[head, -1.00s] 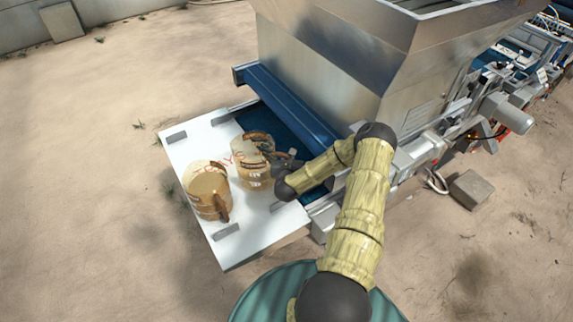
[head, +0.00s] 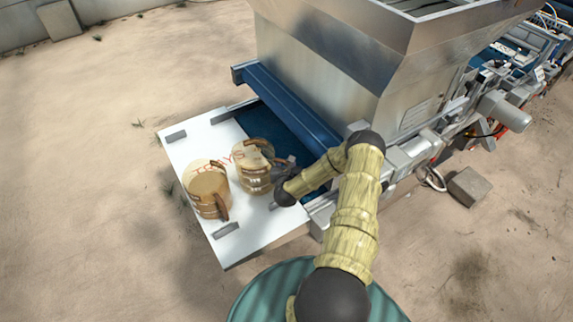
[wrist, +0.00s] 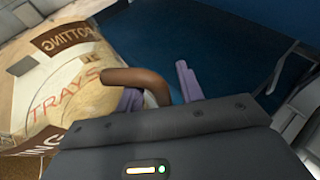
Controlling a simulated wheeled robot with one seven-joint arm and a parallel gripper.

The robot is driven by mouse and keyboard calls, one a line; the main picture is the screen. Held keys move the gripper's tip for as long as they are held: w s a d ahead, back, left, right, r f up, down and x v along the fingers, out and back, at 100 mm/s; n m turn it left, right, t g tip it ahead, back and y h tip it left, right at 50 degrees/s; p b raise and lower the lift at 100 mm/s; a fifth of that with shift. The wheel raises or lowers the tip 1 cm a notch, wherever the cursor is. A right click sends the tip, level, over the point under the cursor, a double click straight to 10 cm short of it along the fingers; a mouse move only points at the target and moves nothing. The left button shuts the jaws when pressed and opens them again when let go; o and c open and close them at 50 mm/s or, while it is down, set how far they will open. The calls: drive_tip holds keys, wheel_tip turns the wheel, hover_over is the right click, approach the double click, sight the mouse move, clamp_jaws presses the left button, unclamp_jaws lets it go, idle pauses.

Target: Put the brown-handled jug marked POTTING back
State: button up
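The tan jug marked POTTING (head: 254,178) stands upright, as far as I can tell, on the white board (head: 232,250), next to the blue belt. In the wrist view the same jug (wrist: 92,70) fills the left side, with its dark POTTING label and brown handle (wrist: 135,78). My gripper (head: 283,175) is at the handle, on the jug's right. Its purple fingers (wrist: 162,92) stand on either side of the handle, with a narrow gap showing at the right finger, so it looks open. The finger tips are partly hidden by the handle.
A second tan jug (head: 208,190) with a brown handle stands close on the left. Grey blocks (head: 226,229) sit near the board's edges. The blue crossbar (head: 285,108) and steel hopper (head: 335,60) rise close behind.

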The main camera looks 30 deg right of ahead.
drive_tip(key=b+v, duration=0.3)
drive_tip(key=v, duration=0.9)
drive_tip(key=shift+r, duration=0.15)
idle(0.6)
